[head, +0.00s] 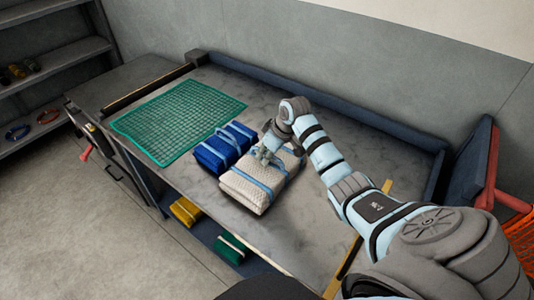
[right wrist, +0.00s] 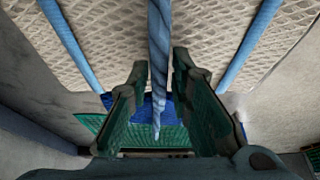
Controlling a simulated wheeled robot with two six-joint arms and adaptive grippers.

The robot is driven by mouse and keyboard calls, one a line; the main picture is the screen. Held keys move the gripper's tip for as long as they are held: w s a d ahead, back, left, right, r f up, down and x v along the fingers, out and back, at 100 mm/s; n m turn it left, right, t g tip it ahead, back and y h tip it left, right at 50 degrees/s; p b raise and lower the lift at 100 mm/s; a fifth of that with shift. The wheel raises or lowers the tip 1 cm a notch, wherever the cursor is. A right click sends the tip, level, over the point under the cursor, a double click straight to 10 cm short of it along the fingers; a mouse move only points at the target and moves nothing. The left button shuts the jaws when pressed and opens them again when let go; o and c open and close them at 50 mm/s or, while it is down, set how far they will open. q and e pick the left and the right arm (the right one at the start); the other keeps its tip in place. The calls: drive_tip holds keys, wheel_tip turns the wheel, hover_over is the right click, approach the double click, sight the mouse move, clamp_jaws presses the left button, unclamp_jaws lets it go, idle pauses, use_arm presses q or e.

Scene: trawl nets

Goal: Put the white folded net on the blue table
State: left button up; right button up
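The white folded net (head: 248,192), a pale bundle tied with light blue straps, lies on the grey worktop of the table with blue edging (head: 330,128). My right gripper (head: 266,155) is at the far part of the net, just above it. In the right wrist view the white netting (right wrist: 110,35) fills the top. A blue twisted rope (right wrist: 158,70) of its binding runs between the fingers (right wrist: 158,80), which stand apart on either side of it, with gaps visible. The gripper looks open around the rope. My left gripper is not in view.
A blue folded net (head: 212,155) lies close beside the white one. A green mesh (head: 180,118) is spread farther left. Yellow (head: 185,211) and green (head: 230,248) bundles sit on a lower shelf. The worktop right of the white net is bare except under my arm.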

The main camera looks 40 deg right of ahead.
drive_tip(key=shift+o, duration=0.2)
drive_tip(key=shift+s+r, duration=0.1)
drive_tip(key=p+v, duration=0.2)
drive_tip(key=v, duration=1)
drive_tip(key=shift+d, duration=0.15)
